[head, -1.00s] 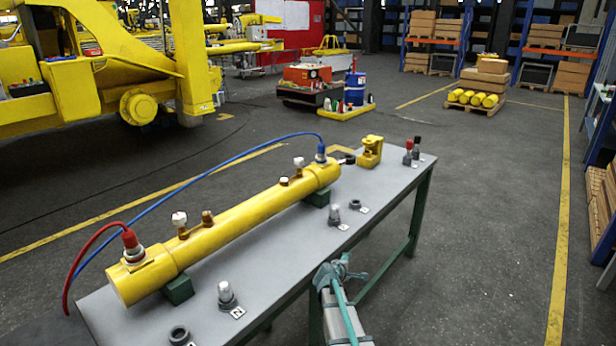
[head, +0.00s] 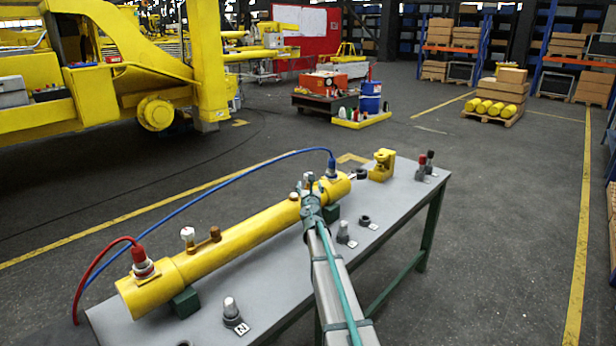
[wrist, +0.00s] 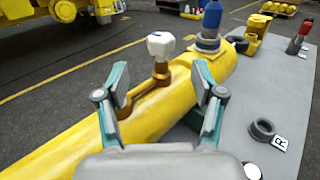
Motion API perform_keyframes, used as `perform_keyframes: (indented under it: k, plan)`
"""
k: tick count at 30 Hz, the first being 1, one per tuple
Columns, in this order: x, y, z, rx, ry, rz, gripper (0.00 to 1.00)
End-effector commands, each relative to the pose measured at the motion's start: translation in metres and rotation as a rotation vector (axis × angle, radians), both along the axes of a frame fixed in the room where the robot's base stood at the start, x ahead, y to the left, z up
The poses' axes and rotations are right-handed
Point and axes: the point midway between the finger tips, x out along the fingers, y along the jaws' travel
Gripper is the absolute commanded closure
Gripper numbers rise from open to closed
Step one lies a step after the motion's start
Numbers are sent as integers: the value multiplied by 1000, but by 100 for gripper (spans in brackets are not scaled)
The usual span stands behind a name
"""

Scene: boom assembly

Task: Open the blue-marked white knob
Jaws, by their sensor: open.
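The white knob (wrist: 161,44) has a small blue mark on its face in the wrist view. It stands on a brass stem on top of the yellow cylinder (wrist: 150,115), near the end with the blue hose fitting (wrist: 211,20). My gripper (wrist: 163,84) is open and empty, its two fingers apart, with the knob ahead of and between them, not held. In the head view my gripper (head: 311,200) is at the far half of the cylinder and largely hides this knob. A second white knob (head: 188,234) stands nearer the red hose fitting (head: 140,260).
The grey table (head: 262,283) carries the cylinder on green supports. A yellow clamp-like part (head: 382,166), a grey fitting (head: 232,312), a black ring (wrist: 262,130) and red and black fittings lie around it. The blue hose (head: 225,181) arches behind the cylinder.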

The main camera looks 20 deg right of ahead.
Motion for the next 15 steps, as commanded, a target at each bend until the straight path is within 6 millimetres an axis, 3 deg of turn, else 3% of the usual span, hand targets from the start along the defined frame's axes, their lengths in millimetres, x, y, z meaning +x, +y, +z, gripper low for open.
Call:
perform_keyframes:
  k: [9,15]
  plan:
    - [54,-21,0,2,0,-2,32]
    - [78,-30,0,4,-1,-2,32]
